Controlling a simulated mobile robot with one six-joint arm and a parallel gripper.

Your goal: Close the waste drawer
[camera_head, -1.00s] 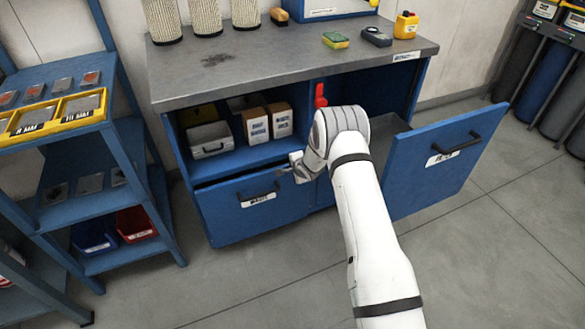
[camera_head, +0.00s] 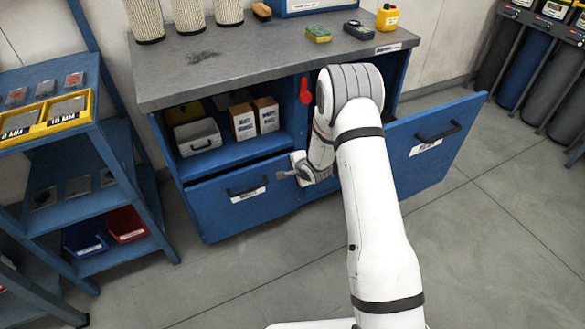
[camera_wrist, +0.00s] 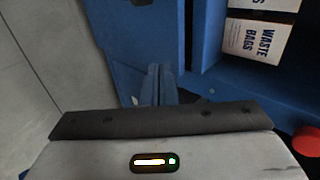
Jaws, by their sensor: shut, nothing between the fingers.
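The waste drawer (camera_head: 215,210) is the blue, labelled drawer with a black bar handle (camera_head: 247,189) at the lower left of the workbench. A narrow dark gap shows above its front, so it looks slightly open. My gripper (camera_head: 281,174) is near the front's upper right corner, right of the handle; I cannot tell if it touches. In the wrist view its fingers (camera_wrist: 156,86) are together and empty, with blue panels beyond. The wrist body hides much of the lower wrist view.
A blue panel (camera_head: 440,150) with a black handle stands out at the bench's right. Boxes (camera_head: 265,115) and a grey case (camera_head: 198,137) sit on the shelf above the drawer. A blue rack (camera_head: 85,210) stands left. The floor (camera_head: 260,270) in front is clear.

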